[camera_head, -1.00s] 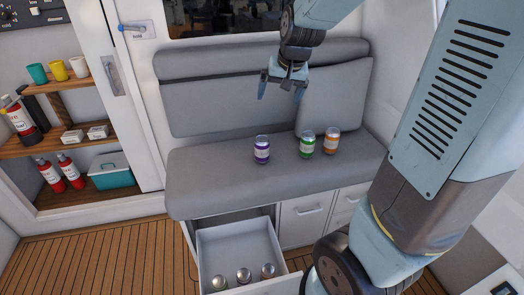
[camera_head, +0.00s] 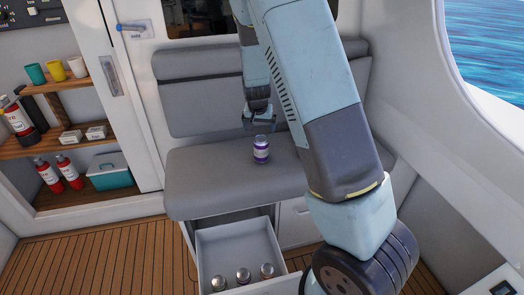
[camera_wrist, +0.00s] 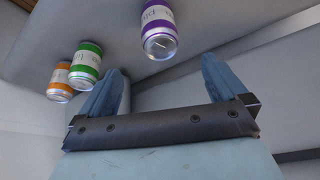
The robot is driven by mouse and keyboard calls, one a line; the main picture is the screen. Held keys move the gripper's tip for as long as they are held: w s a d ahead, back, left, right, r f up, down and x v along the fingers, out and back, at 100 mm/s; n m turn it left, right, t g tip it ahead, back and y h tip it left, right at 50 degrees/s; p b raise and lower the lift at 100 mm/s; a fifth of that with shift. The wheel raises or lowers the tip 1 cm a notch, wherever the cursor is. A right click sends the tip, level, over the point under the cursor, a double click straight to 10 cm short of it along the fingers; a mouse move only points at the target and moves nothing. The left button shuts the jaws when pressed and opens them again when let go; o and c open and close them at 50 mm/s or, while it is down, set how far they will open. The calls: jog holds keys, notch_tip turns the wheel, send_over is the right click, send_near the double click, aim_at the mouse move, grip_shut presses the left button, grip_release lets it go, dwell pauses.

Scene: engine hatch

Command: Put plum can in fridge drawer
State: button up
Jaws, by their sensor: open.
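The plum can (camera_head: 261,149), purple with a white label, stands upright on the grey seat. It also shows at the top of the wrist view (camera_wrist: 159,28). My gripper (camera_head: 261,119) hangs just above and behind the can in the head view, pointing down. In the wrist view its two blue fingers (camera_wrist: 160,82) are spread apart with nothing between them, and the can lies beyond them. The fridge drawer (camera_head: 238,243) is pulled open below the seat, with several silver-topped cans (camera_head: 243,275) inside near its front.
A green can (camera_wrist: 86,60) and an orange can (camera_wrist: 62,84) stand near the plum can; my arm hides them in the head view. The seat backrest (camera_head: 200,108) rises behind. Shelves with cups (camera_head: 57,70) are at left. The drawer's back part is free.

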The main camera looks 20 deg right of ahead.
aim_at(261, 144)
jog(key=x, duration=1.4)
jog(key=shift+w+f, duration=0.15)
jog(key=shift+f, duration=0.25)
jog(key=shift+c, duration=0.3)
jog(key=c, duration=1.4)
jog(key=shift+r, duration=0.15)
